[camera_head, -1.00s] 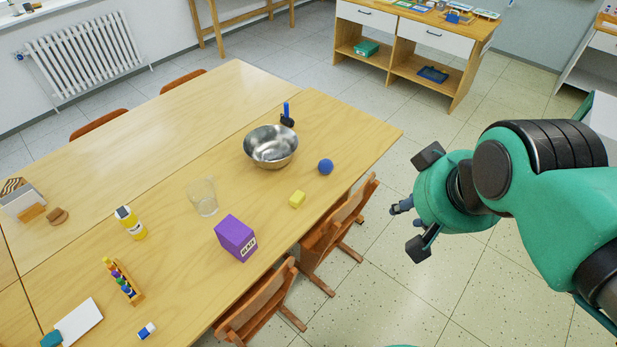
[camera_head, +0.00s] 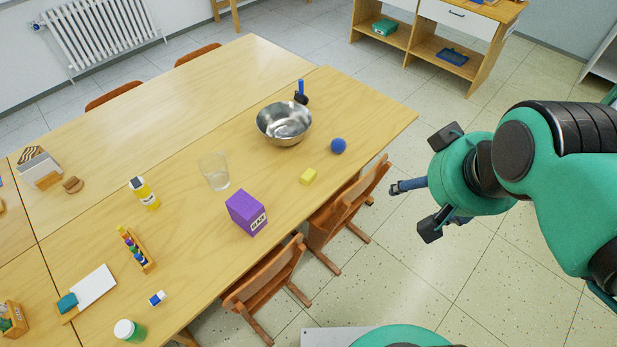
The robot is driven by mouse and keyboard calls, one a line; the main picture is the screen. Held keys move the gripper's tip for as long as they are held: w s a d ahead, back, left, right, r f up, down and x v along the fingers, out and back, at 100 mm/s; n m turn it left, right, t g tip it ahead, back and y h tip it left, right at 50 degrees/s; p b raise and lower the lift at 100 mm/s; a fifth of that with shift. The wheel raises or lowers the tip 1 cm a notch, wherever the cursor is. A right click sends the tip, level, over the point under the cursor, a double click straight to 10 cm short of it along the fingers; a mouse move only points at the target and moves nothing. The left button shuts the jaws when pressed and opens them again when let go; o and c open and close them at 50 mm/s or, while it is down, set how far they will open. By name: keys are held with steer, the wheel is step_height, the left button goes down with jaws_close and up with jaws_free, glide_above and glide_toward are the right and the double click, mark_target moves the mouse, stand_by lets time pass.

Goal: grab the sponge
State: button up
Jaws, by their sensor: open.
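My gripper (camera_head: 396,191) is in the right half of the view, beyond that table edge and to the right of the sponge. It is open, apart from the sponge, with nothing seen in it. Its fingers are small and partly hidden by each other and my wrist.
A purple box (camera_head: 246,213), blue ball (camera_head: 338,146), metal bowl (camera_head: 284,123) and clear glass (camera_head: 215,171) stand around the sponge. Wooden chairs (camera_head: 345,208) are tucked along the near table edge, below my gripper's side. The floor right of them is open.

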steer(key=shift+w, duration=0.1)
steer(key=w+a+f+m+g+y+p, duration=0.1)
steer(key=w+a+f+m, duration=0.25)
steer(key=w, duration=0.45)
steer(key=w+a+f+m+y+p, duration=0.1)
steer(key=w+a+f+m, duration=0.2)
steer(key=w+m, duration=0.35)
steer(key=w+a+f+m+g+y+p, duration=0.1)
steer(key=w+a+f+m, duration=0.2)
steer(key=w, duration=0.6)
steer(key=w+a+f+m, duration=0.2)
steer(key=w+f+m, duration=0.2)
steer(key=f, duration=0.4)
steer(key=w+a+f+m+p, duration=0.1)
steer(key=w+f+m, duration=0.3)
steer(key=f, duration=0.4)
steer(key=w+a+f+m+g, duration=0.1)
steer(key=w+a+f+m, duration=0.1)
steer(key=w+f+m, duration=0.2)
step_height(320, 180, down, 4)
steer(key=shift+w+a+f+y+p, duration=0.15)
steer(key=shift+w+a+y+p, duration=0.2)
steer(key=shift+w, duration=0.6)
steer(key=shift+a+f, duration=0.1)
steer(key=b, duration=0.3)
glide_above(309, 177)
steer(key=d, duration=0.2)
steer(key=shift+w+a+f, duration=0.1)
steer(key=shift+f, duration=3.8)
